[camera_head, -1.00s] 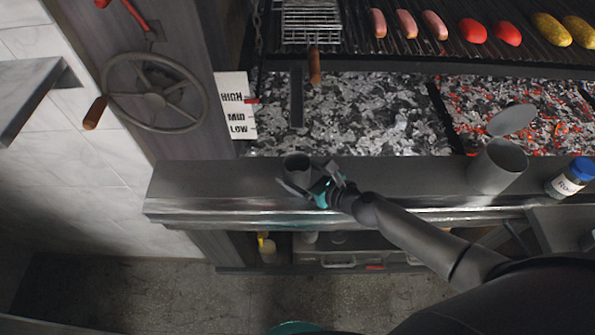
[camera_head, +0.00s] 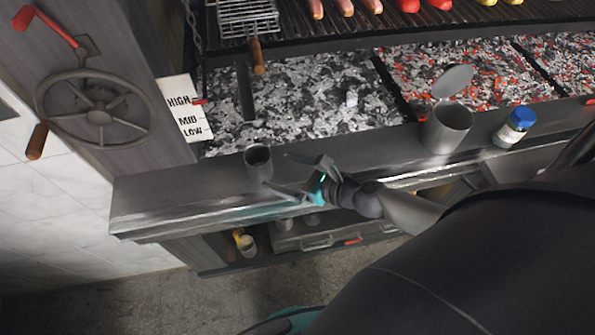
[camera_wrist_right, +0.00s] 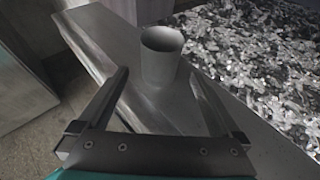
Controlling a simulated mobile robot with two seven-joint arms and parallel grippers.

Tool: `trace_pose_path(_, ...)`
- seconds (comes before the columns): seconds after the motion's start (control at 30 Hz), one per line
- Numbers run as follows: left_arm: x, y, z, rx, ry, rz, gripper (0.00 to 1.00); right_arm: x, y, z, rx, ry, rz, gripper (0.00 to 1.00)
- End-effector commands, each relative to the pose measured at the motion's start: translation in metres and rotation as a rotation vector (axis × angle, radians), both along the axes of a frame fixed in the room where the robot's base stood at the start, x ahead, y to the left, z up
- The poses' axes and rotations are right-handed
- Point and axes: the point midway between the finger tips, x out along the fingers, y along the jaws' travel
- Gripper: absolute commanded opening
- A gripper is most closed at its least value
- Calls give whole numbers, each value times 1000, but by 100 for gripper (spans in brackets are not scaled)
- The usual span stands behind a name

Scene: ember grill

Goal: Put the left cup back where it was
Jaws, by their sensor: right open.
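The left cup (camera_head: 258,162) is a plain grey metal cylinder standing upright on the grill's metal front ledge (camera_head: 150,205), near its left end. It also shows in the right wrist view (camera_wrist_right: 161,58), upright, beyond and between the finger lines. My right gripper (camera_head: 277,176) is open and empty, just to the right of the cup and apart from it. In the right wrist view its two fingers (camera_wrist_right: 162,85) are spread wide with nothing held. My left gripper is not in view.
A larger grey container (camera_head: 447,128) with a spoon-like utensil (camera_head: 453,80) and a blue-capped jar (camera_head: 513,128) stand further right on the ledge. Coals (camera_head: 310,95) lie behind the cup. A wheel (camera_head: 97,115) is at the left. The ledge left of the cup is clear.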

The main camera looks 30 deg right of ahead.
Motion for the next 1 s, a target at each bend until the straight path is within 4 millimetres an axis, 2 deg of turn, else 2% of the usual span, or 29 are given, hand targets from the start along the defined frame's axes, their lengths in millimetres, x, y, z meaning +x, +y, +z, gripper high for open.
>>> trace_pose_path(0.1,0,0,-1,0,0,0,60,-14,-7,5,-1,2,1,100)
trace_pose_path(0.3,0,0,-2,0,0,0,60,-28,-15,12,0,1,2,100)
trace_pose_path(0.83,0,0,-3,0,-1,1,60,-32,-17,15,-9,-5,7,100)
trace_pose_path(1.0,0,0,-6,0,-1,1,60,-39,-3,5,-150,-76,118,100)
